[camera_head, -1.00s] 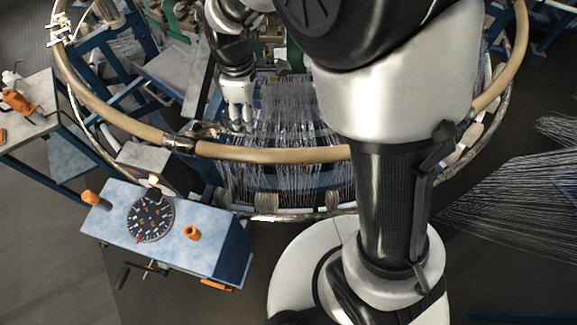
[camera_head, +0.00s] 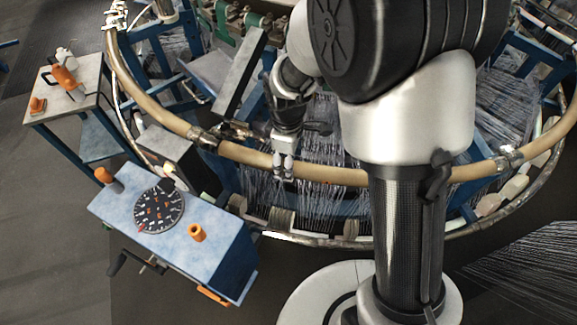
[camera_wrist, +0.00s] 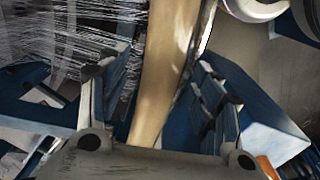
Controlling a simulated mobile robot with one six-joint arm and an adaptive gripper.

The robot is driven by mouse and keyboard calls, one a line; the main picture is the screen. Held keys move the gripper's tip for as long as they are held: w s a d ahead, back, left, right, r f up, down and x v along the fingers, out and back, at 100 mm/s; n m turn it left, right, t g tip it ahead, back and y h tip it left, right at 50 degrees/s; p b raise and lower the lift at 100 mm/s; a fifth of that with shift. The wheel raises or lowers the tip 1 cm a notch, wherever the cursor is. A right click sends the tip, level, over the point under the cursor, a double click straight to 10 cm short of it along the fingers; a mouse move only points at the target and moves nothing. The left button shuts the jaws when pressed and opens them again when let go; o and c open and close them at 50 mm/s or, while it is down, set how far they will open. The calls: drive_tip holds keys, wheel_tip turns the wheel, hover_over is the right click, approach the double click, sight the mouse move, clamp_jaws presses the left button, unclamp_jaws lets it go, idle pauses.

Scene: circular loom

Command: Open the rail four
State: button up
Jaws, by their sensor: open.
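The circular rail (camera_head: 320,174) is a tan curved tube that arcs across the camera_head view, with metal clamps joining its sections. Which section is rail four cannot be told. My gripper (camera_head: 284,172) is at the front part of the tube, left of my arm, with its fingers pointing down. In the wrist view the tan tube (camera_wrist: 165,70) runs between the two spread fingers of my gripper (camera_wrist: 160,100). The gripper is open. Whether a finger touches the tube cannot be told.
A blue box (camera_head: 170,232) with a black dial and orange knobs stands at front left. A small table (camera_head: 65,95) with orange tools is at far left. White threads (camera_head: 325,130) hang behind the tube. A metal clamp (camera_head: 205,137) is left of my gripper.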

drive_tip(key=shift+f, duration=1.05)
drive_tip(key=shift+c, duration=0.5)
clamp_jaws()
